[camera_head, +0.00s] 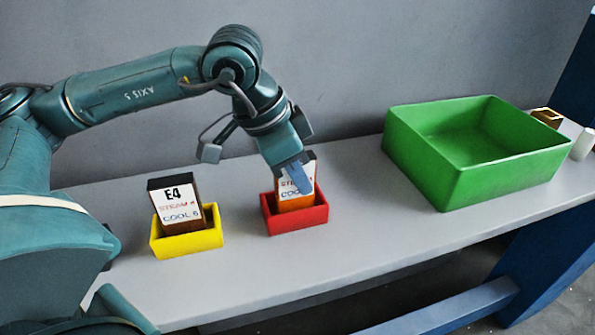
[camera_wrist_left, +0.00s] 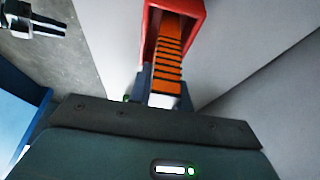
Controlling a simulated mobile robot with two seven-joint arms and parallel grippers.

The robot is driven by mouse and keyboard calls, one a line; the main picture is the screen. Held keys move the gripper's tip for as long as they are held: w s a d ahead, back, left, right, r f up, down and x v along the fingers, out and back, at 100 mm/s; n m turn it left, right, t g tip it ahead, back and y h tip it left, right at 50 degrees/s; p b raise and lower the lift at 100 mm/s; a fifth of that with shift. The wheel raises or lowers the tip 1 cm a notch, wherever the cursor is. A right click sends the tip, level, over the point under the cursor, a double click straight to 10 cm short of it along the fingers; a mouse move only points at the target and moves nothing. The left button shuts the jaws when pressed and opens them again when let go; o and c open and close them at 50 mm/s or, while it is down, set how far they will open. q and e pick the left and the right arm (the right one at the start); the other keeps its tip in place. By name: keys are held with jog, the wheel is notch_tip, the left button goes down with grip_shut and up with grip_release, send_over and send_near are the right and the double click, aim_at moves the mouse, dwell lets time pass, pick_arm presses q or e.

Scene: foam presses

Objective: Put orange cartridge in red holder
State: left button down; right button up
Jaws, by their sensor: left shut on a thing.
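The orange cartridge (camera_head: 299,203) stands in the red holder (camera_head: 297,222) in the head view, with a white label on its front face. My left gripper (camera_head: 296,182) is shut on the upper part of the cartridge and covers part of its label. In the left wrist view the ribbed orange side of the cartridge (camera_wrist_left: 169,55) shows between the fingers (camera_wrist_left: 163,88), with its far end inside the red holder (camera_wrist_left: 152,22). How deep it sits cannot be told. My right gripper is not clearly seen in the head view.
A yellow holder (camera_head: 187,243) with a dark-brown cartridge labelled E4 (camera_head: 179,205) stands left of the red holder. A large green bin (camera_head: 470,185) stands to the right, with a small brown box (camera_head: 547,117) and a white cylinder (camera_head: 583,144) beyond. Grey table (camera_head: 350,230) is clear between.

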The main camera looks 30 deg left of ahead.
pick_arm(q)
jog(key=shift+f+b, duration=0.25)
jog(key=shift+b, duration=0.15)
jog(key=c, duration=1.3)
grip_release()
jog(key=shift+r, duration=0.15)
pick_arm(e)
jog(key=shift+d+r, duration=0.1)
pick_arm(q)
jog(key=shift+r+p, duration=0.2)
jog(key=shift+p, duration=0.2)
jog(key=shift+a+r, duration=0.1)
jog(key=shift+r, duration=0.2)
jog(key=p+v, duration=0.1)
jog(key=v, duration=1)
jog(key=shift+r, duration=0.15)
pick_arm(e)
jog(key=shift+w+a, duration=0.15)
jog(key=shift+a, duration=0.15)
jog(key=shift+f, duration=0.2)
